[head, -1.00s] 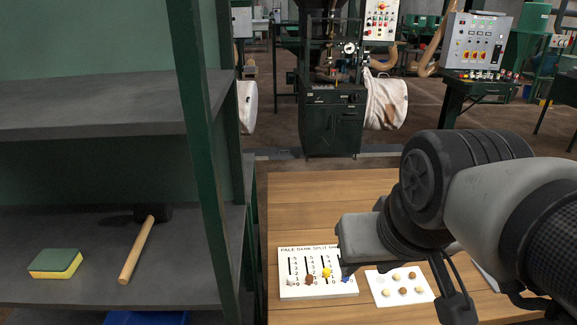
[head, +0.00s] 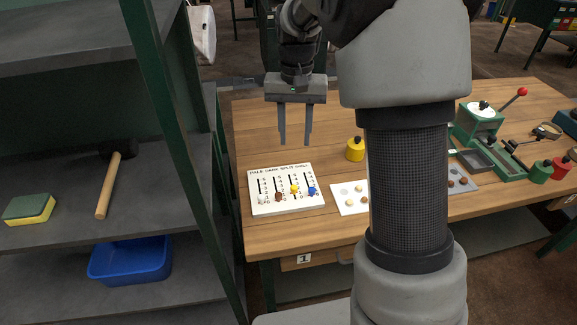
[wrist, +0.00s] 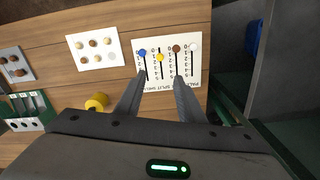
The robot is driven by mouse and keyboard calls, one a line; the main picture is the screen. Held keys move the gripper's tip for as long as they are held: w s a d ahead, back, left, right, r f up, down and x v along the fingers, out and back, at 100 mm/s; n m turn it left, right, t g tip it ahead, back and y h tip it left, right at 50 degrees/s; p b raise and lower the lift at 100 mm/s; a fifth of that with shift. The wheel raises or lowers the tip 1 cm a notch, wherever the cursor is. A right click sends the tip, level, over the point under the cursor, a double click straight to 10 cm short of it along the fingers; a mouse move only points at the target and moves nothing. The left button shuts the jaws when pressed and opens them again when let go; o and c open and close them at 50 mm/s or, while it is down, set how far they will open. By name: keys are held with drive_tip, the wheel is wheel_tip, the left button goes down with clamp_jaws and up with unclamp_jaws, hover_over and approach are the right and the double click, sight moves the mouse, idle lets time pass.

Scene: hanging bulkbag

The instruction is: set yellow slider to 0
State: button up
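A white board (head: 262,209) with four slots lies on the wooden table; it also shows in the wrist view (wrist: 185,68). The yellow slider knob (head: 294,189) sits near the 0 end of its slot, slightly up from the others, around 1; it shows in the wrist view (wrist: 160,57). White (head: 263,199), brown (head: 279,196) and blue (head: 312,191) knobs sit at or near the 0 end. My gripper (head: 295,143) points down, open and empty, above and behind the board. In the wrist view its fingertips (wrist: 159,77) flank the yellow slot's line, apart from the knob.
A white card with several round pieces (head: 342,208) lies right of the board. A yellow weight (head: 355,149) stands behind it. A green device (head: 477,125) is at the table's right. A shelf (head: 165,190) with a hammer and sponge stands left. Table behind the board is clear.

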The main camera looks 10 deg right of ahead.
sight(294, 187)
wheel_tip(294, 187, down, 17)
drive_tip(key=shift+b, duration=1.15)
clamp_jaws()
